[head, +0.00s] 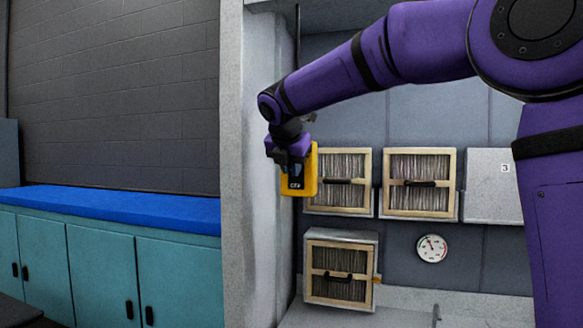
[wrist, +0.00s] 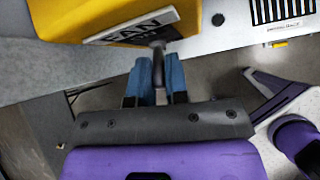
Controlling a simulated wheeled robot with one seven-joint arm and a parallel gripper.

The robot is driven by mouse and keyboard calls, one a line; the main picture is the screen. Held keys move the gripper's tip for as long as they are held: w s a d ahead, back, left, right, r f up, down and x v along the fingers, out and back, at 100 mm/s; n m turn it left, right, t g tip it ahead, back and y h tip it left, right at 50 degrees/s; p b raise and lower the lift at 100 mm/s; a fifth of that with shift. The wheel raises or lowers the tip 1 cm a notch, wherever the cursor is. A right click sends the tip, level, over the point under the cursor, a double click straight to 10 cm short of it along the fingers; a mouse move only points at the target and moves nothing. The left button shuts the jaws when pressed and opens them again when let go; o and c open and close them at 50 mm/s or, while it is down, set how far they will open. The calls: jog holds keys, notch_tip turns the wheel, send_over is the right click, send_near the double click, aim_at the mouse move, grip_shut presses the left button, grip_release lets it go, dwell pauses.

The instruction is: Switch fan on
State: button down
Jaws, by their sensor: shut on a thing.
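The fan switch box (head: 313,172) is yellow and fixed at the left side of the wall recess. It also fills the top left of the wrist view (wrist: 70,15), with a white label (wrist: 130,27) reading FAN; the rest of the label is partly hidden. A dark switch lever (wrist: 158,47) sticks out below the label. My gripper (wrist: 157,70) has its blue fingers closed around the lever's end. In the head view my gripper (head: 290,163) is at the box's front, and its wrist hides part of the box and the lever.
Framed filter panels (head: 337,180) with black handles line the recess, with one lower (head: 341,270). A grey panel marked 3 (head: 492,185) is at right. A round gauge (head: 432,248) is below. A pale pillar (head: 250,200) and blue-topped cabinets (head: 110,207) are left.

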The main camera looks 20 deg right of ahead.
jog(key=c, duration=1.1)
grip_release()
jog(key=v, duration=1)
jog(key=shift+s+a+r, duration=0.1)
jog(key=shift+s+r, duration=0.1)
jog(key=shift+r, duration=0.15)
